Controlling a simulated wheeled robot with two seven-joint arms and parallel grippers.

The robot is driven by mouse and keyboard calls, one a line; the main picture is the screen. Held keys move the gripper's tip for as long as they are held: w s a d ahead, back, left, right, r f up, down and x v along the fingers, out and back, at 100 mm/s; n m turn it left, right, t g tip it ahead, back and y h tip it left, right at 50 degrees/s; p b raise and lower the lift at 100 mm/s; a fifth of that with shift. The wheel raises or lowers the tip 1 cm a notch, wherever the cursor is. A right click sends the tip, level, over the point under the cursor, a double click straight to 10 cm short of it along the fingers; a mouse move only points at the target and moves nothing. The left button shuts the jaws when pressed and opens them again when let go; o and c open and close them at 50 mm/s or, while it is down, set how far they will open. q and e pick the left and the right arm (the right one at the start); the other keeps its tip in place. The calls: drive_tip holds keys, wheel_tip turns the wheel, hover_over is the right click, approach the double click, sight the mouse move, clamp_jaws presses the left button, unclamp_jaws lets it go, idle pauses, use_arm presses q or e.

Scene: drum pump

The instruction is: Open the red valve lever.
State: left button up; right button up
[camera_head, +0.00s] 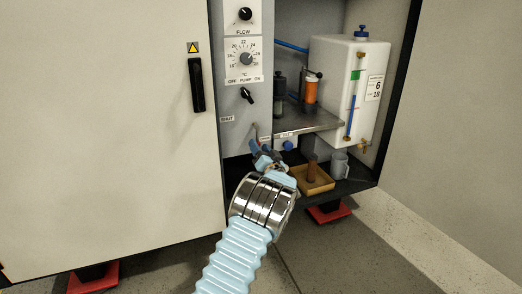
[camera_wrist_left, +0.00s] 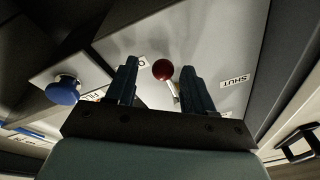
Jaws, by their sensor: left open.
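The red valve lever shows in the left wrist view as a red ball knob (camera_wrist_left: 163,69) on a short metal rod, against a grey panel. My left gripper (camera_head: 262,146) is open in front of the cabinet's lower panel. In the left wrist view its two dark fingers stand on either side of the lever, with the knob between their tips; I cannot tell whether they touch it. A SHUT label (camera_wrist_left: 235,80) lies to the right of the lever there; the label also shows in the head view (camera_head: 227,119). In the head view I cannot make out the lever at my gripper. My right gripper is not in view.
A blue knob (camera_wrist_left: 63,90) is left of the fingers, under the metal shelf (camera_head: 310,122). An orange-brown tray (camera_head: 318,185) and a grey mug (camera_head: 340,165) stand on the cabinet floor, right of my gripper. A white tank (camera_head: 340,75) stands behind. The floor in front is clear.

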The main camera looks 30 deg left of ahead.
use_arm(q)
drive_tip(key=p+v, duration=0.1)
drive_tip(key=v, duration=1.3)
drive_tip(key=shift+a, duration=0.1)
drive_tip(key=s+d+f+m+g+h, duration=0.15)
drive_tip(key=s+f+h, duration=0.25)
drive_tip(key=f, duration=0.5)
drive_tip(key=s+d+f+g+h, duration=0.2)
drive_tip(key=s+f+h, duration=0.15)
drive_tip(key=f, duration=0.65)
drive_tip(key=s+d+f+g+h, duration=0.15)
drive_tip(key=s+f+h, duration=0.25)
drive_tip(key=f, duration=0.5)
drive_tip(key=s+d+f+g+h, duration=0.35)
drive_tip(key=s+d, duration=0.25)
drive_tip(key=s, duration=0.5)
drive_tip(key=s+d+f+g+h, duration=0.2)
drive_tip(key=s+d+g+h, duration=0.3)
drive_tip(key=s, duration=0.7)
wheel_tip(320, 180, up, 13)
drive_tip(key=d+p, duration=0.1)
drive_tip(key=p, duration=1.3)
drive_tip(key=shift+w+r+t+y, duration=0.15)
drive_tip(key=shift+w+t+y, duration=0.05)
drive_tip(key=shift+t+y, duration=0.2)
